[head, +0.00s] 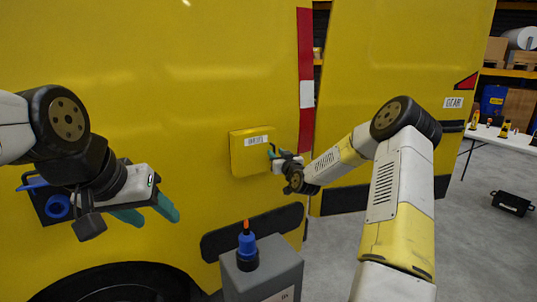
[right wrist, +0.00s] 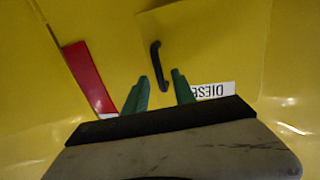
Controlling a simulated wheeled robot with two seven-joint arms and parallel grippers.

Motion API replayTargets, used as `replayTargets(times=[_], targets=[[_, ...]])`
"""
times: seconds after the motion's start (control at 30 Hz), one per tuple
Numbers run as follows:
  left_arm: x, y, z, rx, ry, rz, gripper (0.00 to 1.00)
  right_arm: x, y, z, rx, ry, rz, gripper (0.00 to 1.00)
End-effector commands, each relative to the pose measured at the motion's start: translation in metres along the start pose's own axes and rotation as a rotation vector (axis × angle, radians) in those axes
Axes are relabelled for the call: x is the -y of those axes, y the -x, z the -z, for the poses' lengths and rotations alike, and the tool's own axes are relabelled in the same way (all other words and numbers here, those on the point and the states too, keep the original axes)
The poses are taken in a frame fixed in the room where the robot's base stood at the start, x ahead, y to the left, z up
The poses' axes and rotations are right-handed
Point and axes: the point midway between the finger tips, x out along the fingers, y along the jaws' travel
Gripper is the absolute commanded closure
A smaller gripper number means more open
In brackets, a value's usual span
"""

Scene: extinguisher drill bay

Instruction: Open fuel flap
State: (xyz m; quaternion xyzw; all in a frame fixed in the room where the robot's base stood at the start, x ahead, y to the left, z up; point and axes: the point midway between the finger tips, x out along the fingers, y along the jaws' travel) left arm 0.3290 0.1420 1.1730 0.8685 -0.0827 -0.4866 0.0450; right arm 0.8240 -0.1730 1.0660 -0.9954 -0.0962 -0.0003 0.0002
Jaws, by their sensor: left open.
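The fuel flap (head: 245,160) is a yellow square panel with a white label on the yellow vehicle side. It looks shut. In the right wrist view its dark bar handle (right wrist: 158,66) and upside-down DIESEL label (right wrist: 213,90) show on the flap (right wrist: 215,50). My right gripper (head: 274,153) is at the flap's right edge. In the right wrist view its green fingers (right wrist: 160,80) are apart, with the handle between and just beyond their tips; I cannot tell whether they touch it. My left gripper (head: 150,212) is open and empty, left of and below the flap.
A grey container (head: 262,275) with a blue and orange top stands below the flap. A red and white strip (head: 306,85) runs down the vehicle to its right. A white table (head: 505,137) and a black case (head: 511,203) are far right.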

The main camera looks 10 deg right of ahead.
Motion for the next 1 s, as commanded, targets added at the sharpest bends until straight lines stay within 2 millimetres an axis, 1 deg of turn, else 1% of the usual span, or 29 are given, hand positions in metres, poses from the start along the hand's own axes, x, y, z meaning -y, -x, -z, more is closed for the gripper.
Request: replayTargets(times=[0.1, 0.37, 0.43, 0.53, 0.57, 1.0], targets=[[0.0000, 0.0000, 0.0000, 0.000, 0.000, 0.000, 0.47, 0.0002, -0.0080, 0.0001, 0.000, 0.001, 0.000, 0.68], [0.0000, 0.0000, 0.0000, 0.000, 0.000, 0.000, 0.47, 0.0003, -0.0097, 0.0000, 0.001, 0.001, 0.000, 0.68], [0.0000, 0.0000, 0.0000, 0.000, 0.000, 0.000, 0.47, 0.0003, -0.0097, 0.0000, 0.001, 0.001, 0.000, 0.78], [0.0000, 0.0000, 0.0000, 0.000, 0.000, 0.000, 0.47, 0.0002, -0.0096, 0.0000, 0.001, 0.000, 0.000, 0.98], [0.0000, 0.0000, 0.0000, 0.000, 0.000, 0.000, 0.47, 0.0002, -0.0096, 0.0000, 0.001, 0.000, 0.000, 1.00], [0.0000, 0.0000, 0.0000, 0.000, 0.000, 0.000, 0.47, 0.0002, -0.0095, 0.0001, 0.001, 0.000, 0.000, 1.00]])
